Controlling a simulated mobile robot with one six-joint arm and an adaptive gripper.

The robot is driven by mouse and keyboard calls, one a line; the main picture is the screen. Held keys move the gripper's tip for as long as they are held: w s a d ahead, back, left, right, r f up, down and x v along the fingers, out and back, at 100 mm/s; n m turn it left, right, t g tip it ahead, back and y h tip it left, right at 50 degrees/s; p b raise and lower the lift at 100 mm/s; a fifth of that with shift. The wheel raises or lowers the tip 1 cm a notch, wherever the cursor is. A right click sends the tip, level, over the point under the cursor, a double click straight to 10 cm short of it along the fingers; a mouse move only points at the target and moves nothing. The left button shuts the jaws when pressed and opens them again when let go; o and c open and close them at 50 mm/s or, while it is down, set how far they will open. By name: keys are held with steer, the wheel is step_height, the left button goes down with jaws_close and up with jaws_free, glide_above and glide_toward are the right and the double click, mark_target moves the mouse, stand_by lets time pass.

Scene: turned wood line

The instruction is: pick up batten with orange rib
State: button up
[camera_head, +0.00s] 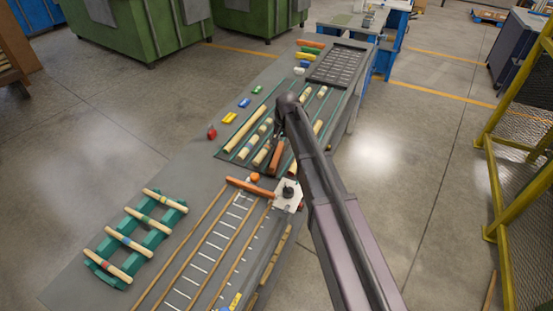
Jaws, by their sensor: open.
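My gripper (281,134) is over the middle of the bench, above a dark board (226,153) with several pale wooden battens in lanes. It is open, small and dark, and partly hidden by my own arm. I see nothing held in it. A brown-orange piece (275,157) lies just below it. A green rack (172,222) at the lower left holds several pale battens with coloured bands. I cannot tell which batten has the orange rib.
A railed track (208,247) runs along the near bench, with an orange-brown bar (250,188) across it and a white plate (287,196) beside it. Small coloured blocks (229,118) line the left. A dark slotted tray (340,64) is at the far end. Yellow fencing (495,180) stands right.

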mark_target(277, 154)
steer(key=shift+f, duration=0.1)
steer(key=shift+w+a+f+b, duration=0.1)
steer(key=shift+a+f+b, duration=0.1)
steer(key=shift+f+b, duration=1.1)
steer(key=shift+a+f+b, duration=0.15)
steer(key=shift+f+b, duration=1.05)
steer(key=shift+b, duration=0.1)
jaws_close()
